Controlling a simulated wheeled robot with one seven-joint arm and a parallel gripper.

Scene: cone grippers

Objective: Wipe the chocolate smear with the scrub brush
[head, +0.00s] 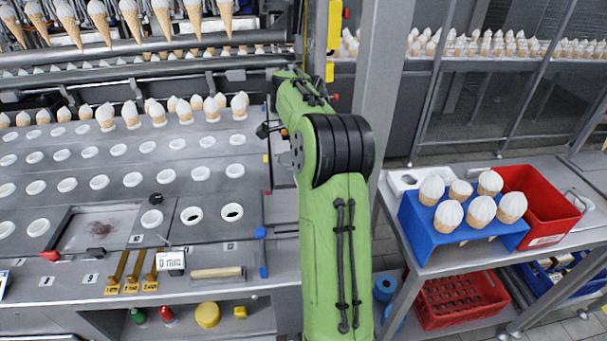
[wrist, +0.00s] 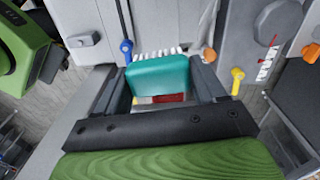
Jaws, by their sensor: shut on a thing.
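In the head view the gripper and brush are hidden by my green arm. The smear is not visible in the wrist view.
Rows of white-ringed holes (head: 132,179) and standing cones lie behind the plate. Yellow-brown tools (head: 134,272), a small white display box (head: 171,262) and a wooden-handled roller (head: 217,273) lie at the front. A grey post (head: 385,80) and a cart with a blue cone holder (head: 420,222) stand right.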

